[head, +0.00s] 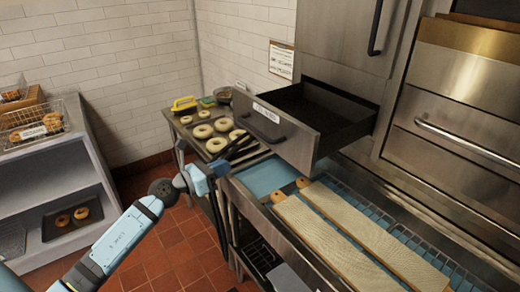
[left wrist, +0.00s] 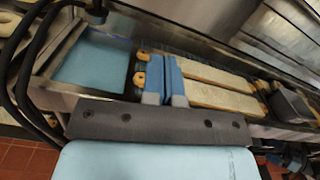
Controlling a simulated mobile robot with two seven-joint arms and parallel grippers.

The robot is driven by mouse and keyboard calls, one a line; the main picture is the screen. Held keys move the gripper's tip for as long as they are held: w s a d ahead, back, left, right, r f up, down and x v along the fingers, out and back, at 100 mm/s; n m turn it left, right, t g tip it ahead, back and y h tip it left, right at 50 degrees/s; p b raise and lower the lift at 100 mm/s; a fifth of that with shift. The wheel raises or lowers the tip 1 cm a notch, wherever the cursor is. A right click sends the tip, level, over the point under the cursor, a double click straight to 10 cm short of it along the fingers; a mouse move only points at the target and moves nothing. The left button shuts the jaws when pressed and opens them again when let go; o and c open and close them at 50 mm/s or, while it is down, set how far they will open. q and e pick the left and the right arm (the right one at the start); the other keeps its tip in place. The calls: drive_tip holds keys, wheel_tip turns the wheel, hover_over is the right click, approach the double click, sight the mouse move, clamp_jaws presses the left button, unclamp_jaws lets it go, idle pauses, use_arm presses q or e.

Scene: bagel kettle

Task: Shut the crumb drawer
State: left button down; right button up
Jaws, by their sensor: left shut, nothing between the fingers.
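The crumb drawer (head: 290,135) is pulled out of the steel cabinet in the head view. Its grey front carries a white label and a dark bar handle (head: 257,130), and its dark inside shows empty. My left gripper (head: 236,148) is in front of the drawer, just below and left of the handle. I cannot tell whether it touches the drawer front. In the left wrist view its blue fingers (left wrist: 165,80) are together with nothing between them.
A tray of bagels (head: 210,125) sits on a steel table behind the gripper. A grey shelf (head: 60,180) stands at left. Red tiled floor lies between.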

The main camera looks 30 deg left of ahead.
use_arm(q)
drive_tip(key=w+d+r+m+p, duration=0.1)
drive_tip(key=w+d+m+p, duration=0.1)
drive_tip(key=w, duration=1.1)
drive_tip(key=shift+w+d+p, duration=0.3)
drive_tip(key=shift+d+p, duration=0.2)
drive_tip(key=shift+d, duration=0.5)
drive_tip(key=shift+r, duration=0.1)
